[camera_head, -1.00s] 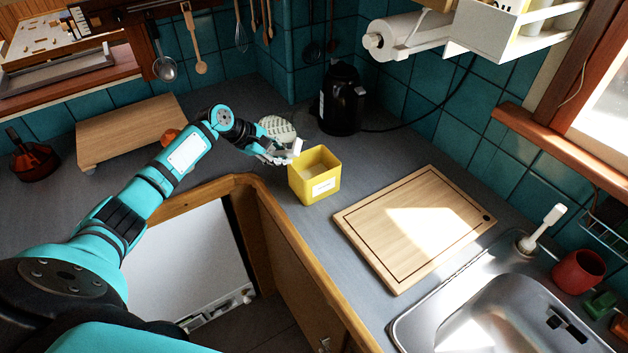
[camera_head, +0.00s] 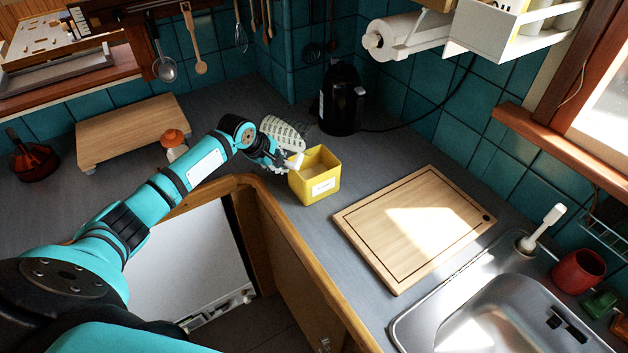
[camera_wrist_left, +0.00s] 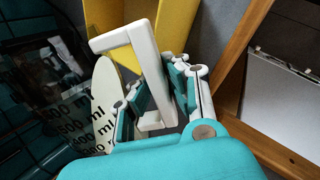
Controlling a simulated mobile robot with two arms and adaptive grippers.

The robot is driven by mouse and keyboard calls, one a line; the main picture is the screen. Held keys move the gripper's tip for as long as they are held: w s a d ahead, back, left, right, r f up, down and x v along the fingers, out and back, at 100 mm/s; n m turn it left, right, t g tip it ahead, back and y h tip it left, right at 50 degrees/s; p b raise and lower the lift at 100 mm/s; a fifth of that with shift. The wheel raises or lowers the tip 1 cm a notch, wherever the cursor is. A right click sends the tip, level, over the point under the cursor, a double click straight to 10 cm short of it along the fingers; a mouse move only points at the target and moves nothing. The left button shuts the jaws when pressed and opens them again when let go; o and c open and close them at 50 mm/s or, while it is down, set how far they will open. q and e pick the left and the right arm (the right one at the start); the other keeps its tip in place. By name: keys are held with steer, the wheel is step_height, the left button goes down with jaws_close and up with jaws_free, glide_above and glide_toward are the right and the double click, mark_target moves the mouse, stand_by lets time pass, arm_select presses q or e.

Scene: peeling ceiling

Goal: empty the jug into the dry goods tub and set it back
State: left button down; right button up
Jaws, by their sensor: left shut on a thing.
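The jug (camera_head: 284,134), pale with dark ml markings, is beside and behind the yellow dry goods tub (camera_head: 315,187) in the head view, and looks tilted. My left gripper (camera_head: 283,162) is shut on its white handle, left of the tub. In the left wrist view, the gripper (camera_wrist_left: 158,105) closes around the handle (camera_wrist_left: 143,62), with the marked jug body (camera_wrist_left: 103,100) at left and the yellow tub wall (camera_wrist_left: 172,25) behind. The tub stands upright and open-topped, with a white label. What the jug holds is hidden. My right gripper is out of view.
A black kettle (camera_head: 341,98) stands behind the tub. A wooden cutting board (camera_head: 375,240) lies to the right, before the sink (camera_head: 500,310). An orange-topped jar (camera_head: 174,143) and a raised wooden board (camera_head: 130,130) are at left. Grey counter is clear between tub and cutting board.

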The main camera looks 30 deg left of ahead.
arm_select(q)
steer(key=shift+r+m+y, duration=0.4)
steer(key=shift+r+y, duration=0.1)
steer(key=shift+y, duration=0.5)
steer(key=shift+a, duration=0.1)
steer(key=shift+d+r+y, duration=0.2)
steer(key=shift+r+y, duration=0.15)
steer(key=shift+y, duration=0.15)
steer(key=shift+r+m+y, duration=0.4)
steer(key=shift+y, duration=0.1)
